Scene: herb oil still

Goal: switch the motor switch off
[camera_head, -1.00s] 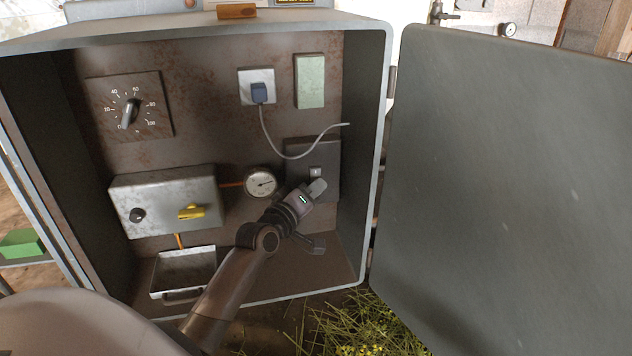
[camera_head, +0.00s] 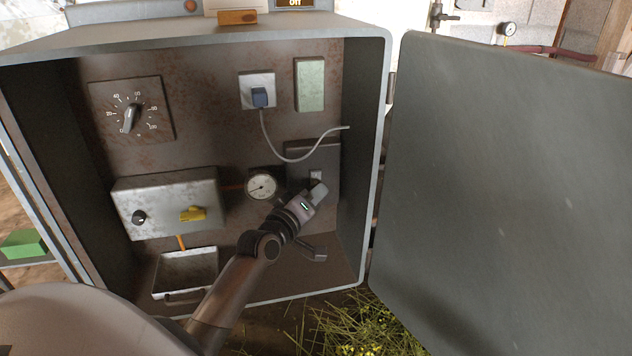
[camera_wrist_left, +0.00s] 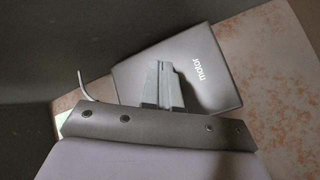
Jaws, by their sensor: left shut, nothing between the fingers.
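The motor switch (camera_head: 316,174) is a small light rocker on a dark box on the cabinet's back wall, at the right. In the left wrist view the dark motor box (camera_wrist_left: 215,95) shows the word "motor"; its rocker is hidden behind my fingers. My left gripper (camera_head: 320,190) is shut and empty, with its fingertips at the lower edge of the rocker. I cannot tell whether they touch it. It also shows in the left wrist view (camera_wrist_left: 163,68), over the box. My right gripper is not in view.
The open cabinet door (camera_head: 500,190) stands at the right. A display (camera_head: 295,3) on top reads "OFF".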

